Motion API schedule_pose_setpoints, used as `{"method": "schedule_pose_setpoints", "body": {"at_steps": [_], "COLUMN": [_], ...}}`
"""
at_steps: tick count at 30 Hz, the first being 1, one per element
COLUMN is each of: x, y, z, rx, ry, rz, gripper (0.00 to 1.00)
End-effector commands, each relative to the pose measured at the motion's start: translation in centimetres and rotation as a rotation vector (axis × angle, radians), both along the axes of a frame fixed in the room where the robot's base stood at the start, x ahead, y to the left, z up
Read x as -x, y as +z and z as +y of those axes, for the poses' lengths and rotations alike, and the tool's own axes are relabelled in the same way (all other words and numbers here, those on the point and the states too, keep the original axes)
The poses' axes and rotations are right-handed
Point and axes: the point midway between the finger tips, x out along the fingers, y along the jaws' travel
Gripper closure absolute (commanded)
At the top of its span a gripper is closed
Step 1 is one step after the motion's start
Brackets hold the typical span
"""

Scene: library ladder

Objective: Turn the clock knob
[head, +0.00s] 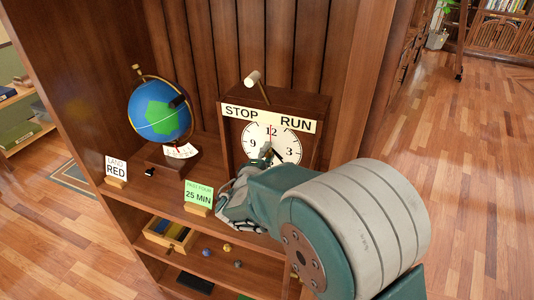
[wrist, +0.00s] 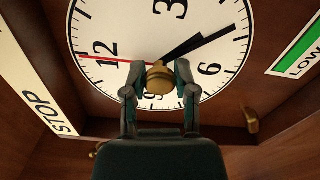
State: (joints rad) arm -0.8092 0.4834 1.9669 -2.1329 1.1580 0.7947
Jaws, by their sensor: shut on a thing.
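The clock (head: 252,131) has a white face in a brown wooden case on the shelf; it also fills the top of the wrist view (wrist: 100,25). A brass knob (wrist: 159,78) stands at the middle of the face. My gripper (wrist: 159,82) has a finger on each side of the knob and is shut on it; in the head view my gripper (head: 266,156) partly hides the face. The red hand points at 12. The two black hands point between 3 and 6. A green card (head: 199,192) reads "25 MIN", with a smaller line like "past four".
A globe (head: 160,110) and a "LAND RED" card (head: 117,168) stand to the left. A green-and-white LOW label (wrist: 300,50) and a brass piece (wrist: 250,118) sit near the face.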

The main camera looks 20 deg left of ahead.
Motion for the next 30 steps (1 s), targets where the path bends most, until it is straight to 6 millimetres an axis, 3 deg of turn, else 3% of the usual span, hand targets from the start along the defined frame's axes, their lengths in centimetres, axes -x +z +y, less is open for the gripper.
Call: {"method": "schedule_pose_setpoints", "body": {"at_steps": [2,3,4,5,18,30], "x": [0.1,0.1,0.1,0.0,0.6,8.3], "y": [-0.4,-0.4,-0.4,-0.4,-0.1,-0.3], "z": [-0.1,-0.1,-0.1,-0.1,0.0,0.8], "rx": [0.004,0.004,0.004,0.004,0.002,0.004], "ry": [-0.001,-0.001,-0.001,-0.001,0.000,0.004], "rz": [0.009,0.009,0.009,0.009,0.004,0.005], "gripper": [1.00,0.45,0.32,0.29,0.29,0.29]}}
